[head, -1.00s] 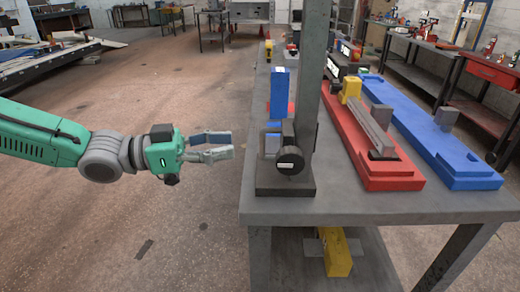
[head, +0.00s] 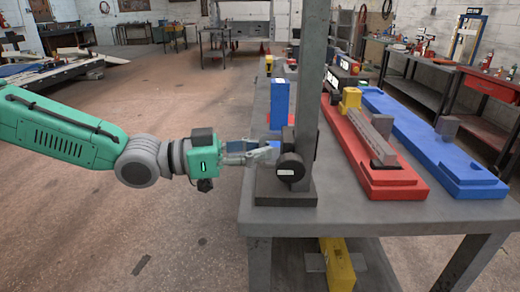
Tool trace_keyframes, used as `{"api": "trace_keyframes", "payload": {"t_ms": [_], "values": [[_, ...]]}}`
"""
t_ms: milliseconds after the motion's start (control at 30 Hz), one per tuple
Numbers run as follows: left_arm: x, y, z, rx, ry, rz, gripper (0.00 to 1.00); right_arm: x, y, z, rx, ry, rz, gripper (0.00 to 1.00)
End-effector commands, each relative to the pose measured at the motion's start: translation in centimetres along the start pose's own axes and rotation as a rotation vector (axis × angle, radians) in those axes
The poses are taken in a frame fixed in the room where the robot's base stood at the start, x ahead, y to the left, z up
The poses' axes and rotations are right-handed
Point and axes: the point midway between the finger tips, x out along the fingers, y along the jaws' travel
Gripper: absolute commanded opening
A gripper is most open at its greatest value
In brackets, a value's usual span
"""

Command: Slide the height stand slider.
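The height stand is a tall grey post (head: 312,80) on a dark base (head: 286,191) at the near left corner of the bench. Its slider, with a round black knob (head: 291,168) bearing a white label, sits low on the post. My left gripper (head: 268,152) reaches in from the left, with its fingertips at the slider's left side beside the knob. The fingertips overlap the slider's grey part, so I cannot tell whether they are open or shut on it, or touching it. My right gripper is out of view.
The grey bench (head: 380,213) also holds a blue upright block (head: 279,105) behind the stand, a red fixture (head: 394,185) and a blue fixture (head: 468,185) to the right. A yellow part (head: 337,264) is on the shelf below. The floor left of the bench is open.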

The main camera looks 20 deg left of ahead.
Motion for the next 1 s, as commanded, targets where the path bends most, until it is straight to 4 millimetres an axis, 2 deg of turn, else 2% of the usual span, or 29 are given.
{"api": "trace_keyframes", "payload": {"t_ms": [200,367,800,1000], "values": [[0.1,-0.2,-0.7,0.002,0.003,-0.003,0.0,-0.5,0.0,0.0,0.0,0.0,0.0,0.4],[0.0,-0.3,-2.8,0.005,0.006,-0.004,0.0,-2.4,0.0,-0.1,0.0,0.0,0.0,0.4],[-0.1,-0.4,-13.5,0.006,0.01,-0.004,0.0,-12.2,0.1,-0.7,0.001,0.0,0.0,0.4],[-0.1,-0.5,-17.5,0.005,0.01,-0.005,0.0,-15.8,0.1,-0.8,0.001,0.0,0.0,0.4]]}}
